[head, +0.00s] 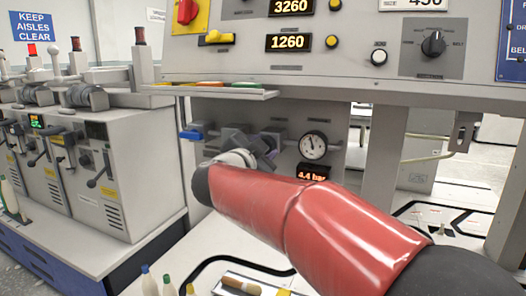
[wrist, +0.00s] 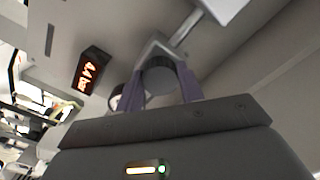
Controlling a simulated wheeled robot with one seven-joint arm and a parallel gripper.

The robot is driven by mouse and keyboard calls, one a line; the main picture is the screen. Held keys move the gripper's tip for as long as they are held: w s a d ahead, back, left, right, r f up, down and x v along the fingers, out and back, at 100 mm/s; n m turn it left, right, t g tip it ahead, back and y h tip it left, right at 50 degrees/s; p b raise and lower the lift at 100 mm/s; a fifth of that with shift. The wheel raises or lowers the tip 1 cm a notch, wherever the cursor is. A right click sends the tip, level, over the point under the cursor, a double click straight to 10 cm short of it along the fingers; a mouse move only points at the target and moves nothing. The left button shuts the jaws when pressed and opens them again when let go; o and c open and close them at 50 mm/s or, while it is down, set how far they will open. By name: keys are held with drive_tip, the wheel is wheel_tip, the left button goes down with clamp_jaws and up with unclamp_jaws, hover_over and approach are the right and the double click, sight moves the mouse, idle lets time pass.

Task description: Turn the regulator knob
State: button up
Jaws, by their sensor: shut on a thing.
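The regulator knob (wrist: 160,87) is a dark grey round knob between the two purple fingers of my gripper (wrist: 162,88) in the wrist view. My gripper is shut on it. In the head view my gripper (head: 262,150) reaches the regulator body (head: 236,138) under the panel, and the red arm hides part of it; the knob cannot be made out there. A round pressure gauge (head: 313,146) is right of the regulator, its needle too small to read surely. A display (head: 313,173) below it reads 4.4 bar; it also shows in the wrist view (wrist: 90,72).
A blue valve handle (head: 191,135) is on the pipe left of the regulator. A ledge with coloured strips (head: 215,92) overhangs above it. Bottles (head: 150,280) and a tray (head: 245,287) stand on the bench below. Grey machines (head: 110,170) stand at left.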

drive_tip(key=shift+m+b, duration=1.4)
drive_tip(key=shift+m, duration=2.2)
drive_tip(key=o, duration=1)
drive_tip(key=shift+s, duration=0.1)
drive_tip(key=v, duration=0.7)
drive_tip(key=shift+s+a, duration=0.15)
drive_tip(key=shift+s, duration=0.15)
